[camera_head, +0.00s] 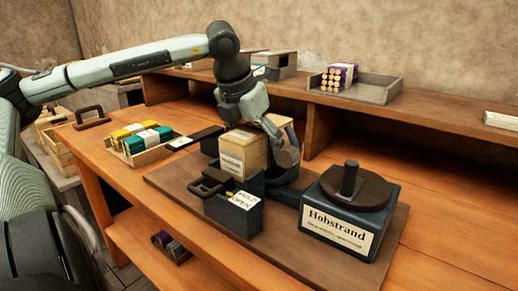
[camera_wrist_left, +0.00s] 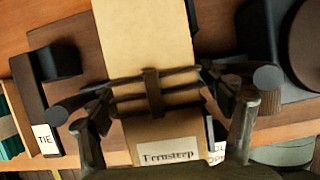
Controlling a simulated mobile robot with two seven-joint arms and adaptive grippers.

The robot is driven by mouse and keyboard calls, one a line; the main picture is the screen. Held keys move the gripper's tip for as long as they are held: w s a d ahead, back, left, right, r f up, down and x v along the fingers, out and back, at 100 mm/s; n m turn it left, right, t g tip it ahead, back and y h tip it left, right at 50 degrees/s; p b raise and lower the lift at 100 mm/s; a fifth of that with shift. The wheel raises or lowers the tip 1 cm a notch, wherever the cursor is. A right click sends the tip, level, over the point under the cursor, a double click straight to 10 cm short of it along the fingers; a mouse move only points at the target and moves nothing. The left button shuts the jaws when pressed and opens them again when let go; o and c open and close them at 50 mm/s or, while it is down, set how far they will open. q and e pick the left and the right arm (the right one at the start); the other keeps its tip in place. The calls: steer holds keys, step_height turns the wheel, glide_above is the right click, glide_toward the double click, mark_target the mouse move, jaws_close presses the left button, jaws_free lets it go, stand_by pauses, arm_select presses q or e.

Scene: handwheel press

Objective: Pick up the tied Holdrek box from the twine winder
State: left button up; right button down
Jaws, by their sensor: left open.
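A pale tan box (camera_head: 232,163) stands upright in the dark twine winder (camera_head: 279,187), with a white label on its front. The left wrist view shows the box (camera_wrist_left: 147,40) from close by, and its label (camera_wrist_left: 167,155) seems to read "Fernsteep", not Holdrek. Dark bands cross the box there; I cannot tell whether they are twine. My left gripper (camera_head: 262,130) is open over the box, one finger on its right side. In the left wrist view the gripper's (camera_wrist_left: 160,95) fingers lie either side of the box. Whether they touch it is unclear. My right gripper is not in view.
A dark "Hobstrand" unit (camera_head: 338,240) with a round top stands right of the winder. A "HOLD OPEN" block with a handle (camera_head: 234,213) is in front. A tray of coloured packs (camera_head: 150,157) is left. A shelf tray (camera_head: 375,92) holds purple-wrapped rolls.

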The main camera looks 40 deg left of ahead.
arm_select(q)
steer(key=c, duration=1.3)
